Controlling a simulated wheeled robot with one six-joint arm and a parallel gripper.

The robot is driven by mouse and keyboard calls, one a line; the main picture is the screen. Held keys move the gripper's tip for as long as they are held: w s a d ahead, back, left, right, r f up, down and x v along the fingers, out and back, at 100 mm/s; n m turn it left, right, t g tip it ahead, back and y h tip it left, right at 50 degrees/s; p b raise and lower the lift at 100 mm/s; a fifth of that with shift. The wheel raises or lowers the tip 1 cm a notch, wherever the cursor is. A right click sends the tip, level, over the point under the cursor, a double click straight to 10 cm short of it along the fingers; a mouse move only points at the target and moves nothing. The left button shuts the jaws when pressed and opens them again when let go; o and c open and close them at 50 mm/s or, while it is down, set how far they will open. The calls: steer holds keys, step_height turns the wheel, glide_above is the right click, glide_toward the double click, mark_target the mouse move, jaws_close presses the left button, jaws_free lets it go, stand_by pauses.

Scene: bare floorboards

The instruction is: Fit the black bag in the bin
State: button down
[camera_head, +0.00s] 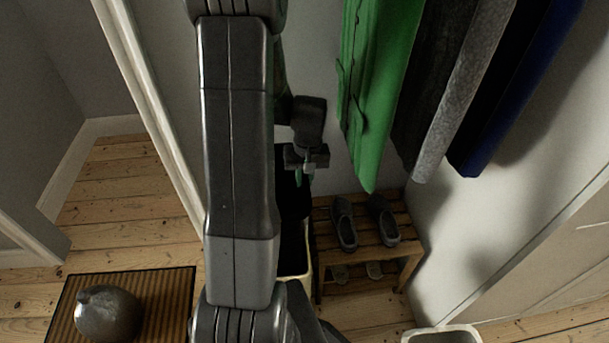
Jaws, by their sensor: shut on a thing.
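The black bag (291,215) hangs as a dark, limp shape just right of my arm, below my gripper (304,176). My gripper is shut on the bag's upper part; the exact grip spot is small and dark. A cream-rimmed bin (309,268) stands beneath, mostly hidden behind my arm. The bag's lower part reaches down to the bin's opening and looks dark inside the rim. I cannot tell how far the bag goes in or whether it lies over the rim.
A wooden slatted rack (360,222) with dark shoes stands right of the bin. Coats, one green (384,90), hang above it. Another pale-rimmed container (441,336) is at the bottom right. A grey round vase (107,313) sits on a striped mat (172,290) at lower left.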

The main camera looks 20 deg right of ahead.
step_height(320, 180, down, 28)
steer(key=b, duration=2)
steer(key=shift+r, duration=0.15)
steer(key=shift+a+r, duration=0.15)
steer(key=shift+a, duration=0.3)
stand_by(0.6)
steer(key=shift+f+b, duration=0.3)
steer(key=shift+f, duration=0.05)
stand_by(0.5)
stand_by(0.4)
steer(key=c, duration=1.3)
jaws_free()
steer(key=shift+w+a, duration=0.1)
steer(key=shift+a, duration=0.05)
steer(key=shift+r, duration=0.15)
step_height(320, 180, up, 14)
steer(key=p, duration=0.4)
steer(key=shift+d+f+p, duration=0.25)
steer(key=shift+d+p, duration=0.05)
steer(key=shift+d, duration=0.15)
